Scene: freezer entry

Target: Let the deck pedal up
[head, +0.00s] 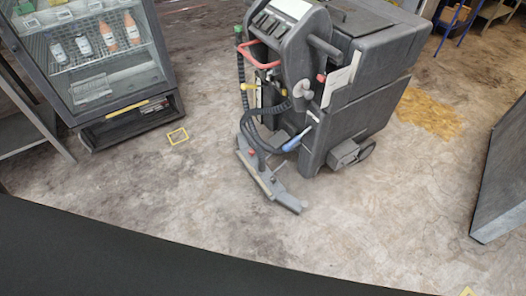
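A dark grey floor-scrubbing machine (345,125) stands upright in the middle of the floor, its control panel facing left and up. Low on its near side a lever with a blue end (297,140) sticks out. A yellow part (249,87) and a red-topped squeegee bar (283,193) also show at its rear. A grey block (345,153) juts out low beside a wheel. I cannot tell which of these is the deck pedal, or whether it is up or down. Neither of my grippers is in view.
A glass-door cooler (92,62) with bottles stands at the left. A grey slab-like object (503,180) stands at the right. The floor in front of the machine is clear.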

